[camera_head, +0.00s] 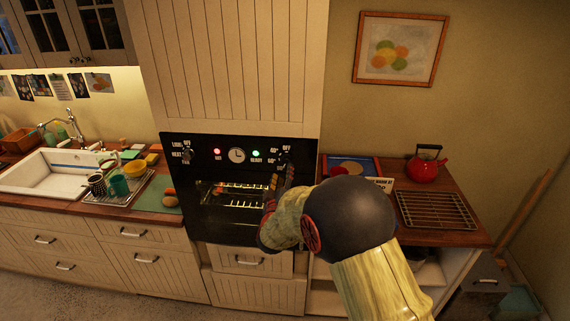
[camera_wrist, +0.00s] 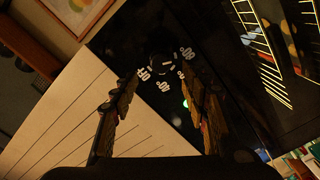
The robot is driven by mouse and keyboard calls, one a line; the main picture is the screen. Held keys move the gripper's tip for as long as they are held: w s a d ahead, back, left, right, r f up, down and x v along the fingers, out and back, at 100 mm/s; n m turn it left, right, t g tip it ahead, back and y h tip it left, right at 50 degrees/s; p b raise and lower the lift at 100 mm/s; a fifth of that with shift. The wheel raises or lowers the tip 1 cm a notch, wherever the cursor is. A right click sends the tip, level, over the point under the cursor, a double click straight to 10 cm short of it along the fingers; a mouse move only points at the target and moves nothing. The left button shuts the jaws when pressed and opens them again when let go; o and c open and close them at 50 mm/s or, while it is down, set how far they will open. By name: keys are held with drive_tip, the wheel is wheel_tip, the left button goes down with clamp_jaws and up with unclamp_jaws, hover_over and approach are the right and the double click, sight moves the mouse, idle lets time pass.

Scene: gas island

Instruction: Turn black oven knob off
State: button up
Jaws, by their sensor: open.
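The black built-in oven (camera_head: 190,205) is set in the white panelled cabinet wall. Another black knob (camera_head: 187,156) is at the panel's left.
A clock (camera_head: 237,155) sits between red and green lights on the panel. To the right, a counter holds a red kettle (camera_head: 425,168) and a wire rack (camera_head: 434,210). The sink (camera_head: 55,172) and a dish rack (camera_head: 118,190) are left. A framed picture (camera_head: 400,48) hangs on the wall.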

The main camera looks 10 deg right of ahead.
sight(285, 163)
drive_tip(key=p+x, duration=0.1)
drive_tip(key=x, duration=0.6)
drive_tip(key=shift+w, duration=0.25)
drive_tip(key=shift+f, duration=0.1)
drive_tip(key=c, duration=1.1)
